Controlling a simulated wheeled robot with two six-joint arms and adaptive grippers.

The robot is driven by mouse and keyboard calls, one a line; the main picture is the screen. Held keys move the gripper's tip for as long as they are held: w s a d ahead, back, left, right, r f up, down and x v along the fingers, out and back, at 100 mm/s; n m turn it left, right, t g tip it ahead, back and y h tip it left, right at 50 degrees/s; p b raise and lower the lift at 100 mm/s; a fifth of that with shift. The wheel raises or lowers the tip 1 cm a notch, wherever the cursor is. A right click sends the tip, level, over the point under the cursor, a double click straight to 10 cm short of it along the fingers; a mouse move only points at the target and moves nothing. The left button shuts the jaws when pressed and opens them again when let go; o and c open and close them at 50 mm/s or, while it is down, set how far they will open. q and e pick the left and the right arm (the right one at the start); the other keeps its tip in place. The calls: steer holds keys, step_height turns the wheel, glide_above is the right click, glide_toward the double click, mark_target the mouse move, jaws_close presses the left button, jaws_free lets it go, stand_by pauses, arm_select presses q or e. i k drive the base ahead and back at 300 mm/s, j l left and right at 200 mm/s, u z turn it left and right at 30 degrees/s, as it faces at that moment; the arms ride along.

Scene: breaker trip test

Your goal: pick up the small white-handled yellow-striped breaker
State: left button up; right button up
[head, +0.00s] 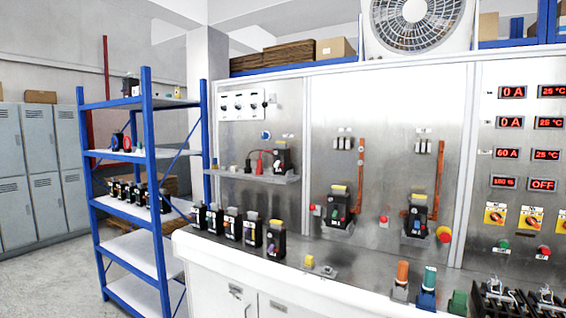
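A row of several small black breakers stands upright on the grey bench top in the left half of the bench. They include a front one (275,240) with a cream or yellow top, one behind it (253,230), and one farther left (214,220). Handle and stripe colours are too small to tell, so I cannot say which is white-handled with a yellow stripe. More dark breakers (127,190) stand on the blue shelf rack. Neither of my grippers is in view.
Two breakers are mounted on the metal panel, left (338,208) and right (416,216). A small yellow block (309,262) lies on the bench. Orange-topped (401,278) and blue (427,292) items stand near the front edge, with black gear (500,300) at right. The bench's front-middle is fairly clear.

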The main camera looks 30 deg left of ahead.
mark_target(284, 154)
steer(key=j+u, duration=0.1)
steer(key=j, duration=0.35)
steer(key=j+u, duration=0.1)
steer(key=j, duration=0.4)
steer(key=i+j+u, duration=0.1)
steer(key=j, duration=0.35)
steer(key=j+u, duration=0.15)
steer(key=j, duration=0.3)
steer(key=i+j+u, duration=0.1)
steer(key=j, duration=0.35)
steer(key=i+j+u, duration=0.1)
steer(key=j, duration=0.35)
steer(key=i+j+u, duration=0.1)
steer(key=j, duration=0.35)
steer(key=i+j+u, duration=0.1)
steer(key=j, duration=0.3)
steer(key=i, duration=0.1)
